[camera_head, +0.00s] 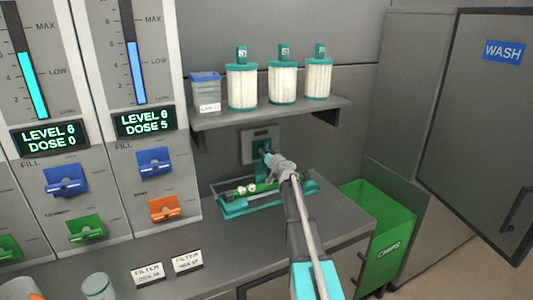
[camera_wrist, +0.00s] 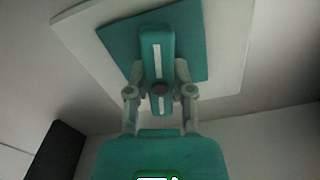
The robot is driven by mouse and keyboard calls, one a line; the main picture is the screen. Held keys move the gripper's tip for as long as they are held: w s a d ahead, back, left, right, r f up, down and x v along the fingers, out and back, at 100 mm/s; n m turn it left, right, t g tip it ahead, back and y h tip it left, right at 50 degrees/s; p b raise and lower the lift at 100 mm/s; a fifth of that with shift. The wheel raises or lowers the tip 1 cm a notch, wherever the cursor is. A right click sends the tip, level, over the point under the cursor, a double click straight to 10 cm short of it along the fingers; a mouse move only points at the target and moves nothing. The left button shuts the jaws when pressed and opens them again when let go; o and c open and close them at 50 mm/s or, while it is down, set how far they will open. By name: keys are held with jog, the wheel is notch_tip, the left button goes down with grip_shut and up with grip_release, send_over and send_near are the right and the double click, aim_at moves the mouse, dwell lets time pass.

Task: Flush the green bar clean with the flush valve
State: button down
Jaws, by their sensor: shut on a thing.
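The flush valve is a teal lever with a white stripe on a teal and pale plate, seen close in the wrist view (camera_wrist: 157,45). In the head view its pale wall plate (camera_head: 248,148) is on the back wall under the shelf. My gripper (camera_head: 268,157) is shut on the lever; in the wrist view its fingers (camera_wrist: 160,90) lie on both sides of it. The green bar (camera_head: 270,185) lies in a teal tray below the valve, with white lumps on its left part. My arm hides part of the bar and tray.
A shelf (camera_head: 270,112) above holds three white filters and a grey bin. Dispenser panels (camera_head: 120,190) with coloured levers stand at left. A green chips bin (camera_head: 390,235) stands at right, beside a large grey door marked WASH (camera_head: 475,120). Filter labels and a cup are on the front counter.

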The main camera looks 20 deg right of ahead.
jog(key=shift+a, duration=0.1)
dwell(0.3)
jog(key=shift+c, duration=2.4)
grip_release()
jog(key=shift+s, duration=0.15)
jog(key=s, duration=1.1)
jog(key=shift+s+d, duration=0.25)
jog(key=shift+s, duration=0.1)
jog(key=shift+a, duration=0.1)
